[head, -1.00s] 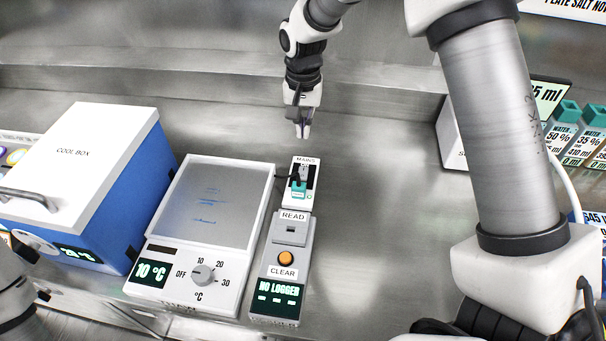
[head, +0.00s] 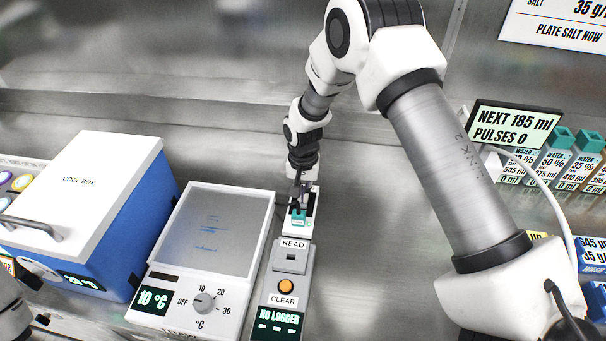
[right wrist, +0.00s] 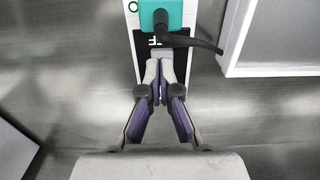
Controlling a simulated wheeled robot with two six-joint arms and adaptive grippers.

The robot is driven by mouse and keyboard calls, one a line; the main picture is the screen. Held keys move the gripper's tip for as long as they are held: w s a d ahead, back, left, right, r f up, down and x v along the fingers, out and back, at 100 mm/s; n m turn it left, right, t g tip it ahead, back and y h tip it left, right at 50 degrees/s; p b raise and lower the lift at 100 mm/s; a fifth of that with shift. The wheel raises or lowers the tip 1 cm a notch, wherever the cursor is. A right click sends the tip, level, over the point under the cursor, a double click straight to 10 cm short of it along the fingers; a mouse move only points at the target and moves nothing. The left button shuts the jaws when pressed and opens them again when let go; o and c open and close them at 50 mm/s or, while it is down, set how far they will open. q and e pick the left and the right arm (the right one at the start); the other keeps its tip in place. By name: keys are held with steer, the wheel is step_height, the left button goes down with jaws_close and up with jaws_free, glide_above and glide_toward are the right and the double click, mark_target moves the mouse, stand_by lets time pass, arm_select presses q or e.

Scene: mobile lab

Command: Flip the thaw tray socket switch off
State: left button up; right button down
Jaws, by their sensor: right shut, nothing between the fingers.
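The white mains socket (head: 311,203) stands behind the READ/CLEAR unit, right of the thaw tray (head: 188,262). A teal plug (head: 298,218) sits in it; the plug (right wrist: 160,14) and its dark cable also show in the right wrist view. My right gripper (head: 298,201) is shut and empty, pointing down over the far end of the socket. Contact and the switch's position cannot be told. My left gripper is out of view.
The READ/CLEAR unit (head: 288,258) with an orange button stands directly in front of the socket. A blue cool box (head: 148,215) with a white lid is at the left. Bare metal counter (head: 370,270) lies to the right, with bottles beyond.

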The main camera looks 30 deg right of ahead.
steer(key=shift+f, duration=0.7)
steer(key=shift+s+a+f, duration=0.15)
steer(key=shift+s+f, duration=0.05)
steer(key=shift+f, duration=0.3)
steer(key=shift+s+r, duration=0.1)
steer(key=shift+r, duration=0.1)
steer(key=shift+f, duration=0.1)
